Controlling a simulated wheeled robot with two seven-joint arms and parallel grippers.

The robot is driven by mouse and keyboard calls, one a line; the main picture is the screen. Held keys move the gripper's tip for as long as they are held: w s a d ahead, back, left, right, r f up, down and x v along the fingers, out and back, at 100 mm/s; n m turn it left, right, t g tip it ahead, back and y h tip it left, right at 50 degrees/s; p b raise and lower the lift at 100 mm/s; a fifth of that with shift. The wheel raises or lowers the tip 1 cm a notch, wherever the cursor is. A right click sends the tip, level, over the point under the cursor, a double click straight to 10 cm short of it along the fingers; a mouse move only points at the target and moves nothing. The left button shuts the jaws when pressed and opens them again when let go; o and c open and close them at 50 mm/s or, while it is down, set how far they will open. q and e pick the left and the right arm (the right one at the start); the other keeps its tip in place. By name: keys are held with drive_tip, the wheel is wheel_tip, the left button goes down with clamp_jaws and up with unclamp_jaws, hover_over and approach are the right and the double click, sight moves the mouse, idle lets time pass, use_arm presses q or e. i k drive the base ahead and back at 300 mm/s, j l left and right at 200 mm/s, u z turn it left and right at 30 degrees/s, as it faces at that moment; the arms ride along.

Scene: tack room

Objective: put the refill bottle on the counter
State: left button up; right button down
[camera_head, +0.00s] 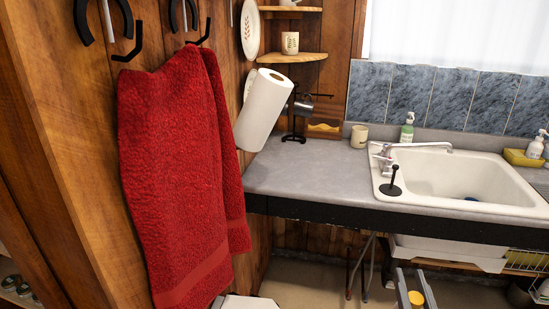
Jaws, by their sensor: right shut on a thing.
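My right gripper (411,284) is at the bottom edge, right of centre, in front of and below the counter's front edge. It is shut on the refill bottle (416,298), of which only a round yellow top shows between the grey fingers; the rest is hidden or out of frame. The grey counter (300,169) runs from the wood wall to the right, with a black front edge. My left gripper does not show.
Left of the sink (458,174) the counter has free room. A cup (359,136), a black mug stand (293,138) and a soap bottle (407,130) stand toward its back. A paper towel roll (263,110) and red towel (180,170) hang at left.

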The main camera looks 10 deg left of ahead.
sight(290, 170)
drive_tip(key=i+l+u, duration=0.1)
drive_tip(key=u, duration=0.25)
drive_tip(key=i+l+u, duration=0.15)
drive_tip(key=u, duration=0.2)
drive_tip(key=i+l+u, duration=0.15)
drive_tip(key=u, duration=0.25)
drive_tip(key=i+l+u, duration=0.2)
drive_tip(key=l+u, duration=0.2)
